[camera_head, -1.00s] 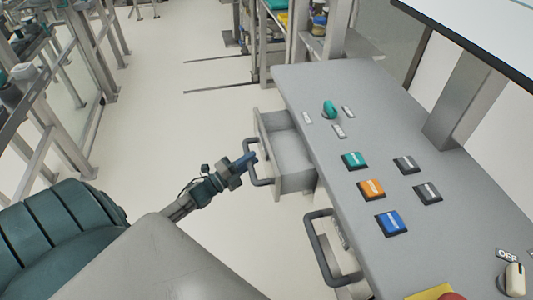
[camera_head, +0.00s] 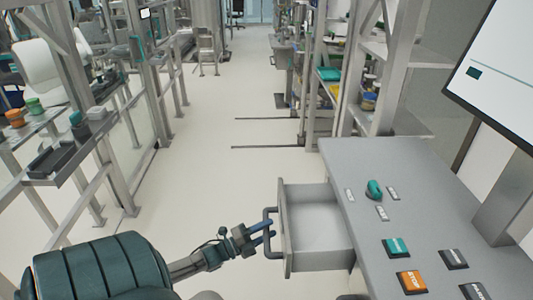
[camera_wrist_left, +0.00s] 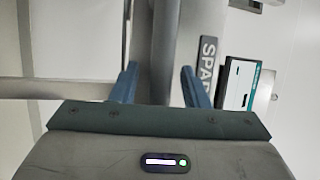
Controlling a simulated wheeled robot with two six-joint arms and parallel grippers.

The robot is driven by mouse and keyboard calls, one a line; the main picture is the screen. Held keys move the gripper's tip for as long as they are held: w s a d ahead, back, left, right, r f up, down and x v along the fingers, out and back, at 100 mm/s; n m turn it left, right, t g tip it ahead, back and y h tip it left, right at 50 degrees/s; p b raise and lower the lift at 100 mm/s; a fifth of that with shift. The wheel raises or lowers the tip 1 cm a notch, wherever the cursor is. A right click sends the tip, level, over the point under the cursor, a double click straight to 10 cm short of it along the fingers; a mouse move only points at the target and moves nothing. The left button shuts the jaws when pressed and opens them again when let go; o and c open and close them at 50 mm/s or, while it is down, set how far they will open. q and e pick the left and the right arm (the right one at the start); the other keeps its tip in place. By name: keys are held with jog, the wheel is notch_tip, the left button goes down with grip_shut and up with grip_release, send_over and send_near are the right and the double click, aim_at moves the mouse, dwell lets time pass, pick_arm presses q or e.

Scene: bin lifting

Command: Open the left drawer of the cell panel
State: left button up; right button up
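The left drawer (camera_head: 318,262) of the grey cell panel (camera_head: 430,215) is pulled out, and its empty inside shows in the head view. Its dark handle (camera_head: 266,247) is on the drawer front. My left gripper (camera_head: 269,230) is at this handle, with its two blue fingertips spread apart. In the left wrist view, my left gripper (camera_wrist_left: 160,88) has its fingers wide apart, with a grey bar, apparently the handle (camera_wrist_left: 166,45), between them. I see no finger pressed on the bar. My right gripper is out of view.
The panel top carries a green knob (camera_head: 374,190), a green button (camera_head: 396,247) and an orange button (camera_head: 411,281). A screen (camera_head: 497,75) stands at the right. Shelves (camera_head: 385,65) stand behind the panel. The floor (camera_head: 205,180) left of the drawer is clear.

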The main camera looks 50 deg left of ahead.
pick_arm(q)
jog(key=shift+s, duration=0.1)
jog(key=b+v, duration=0.1)
jog(key=v, duration=0.9)
jog(key=shift+s, duration=0.25)
jog(key=shift+f, duration=0.1)
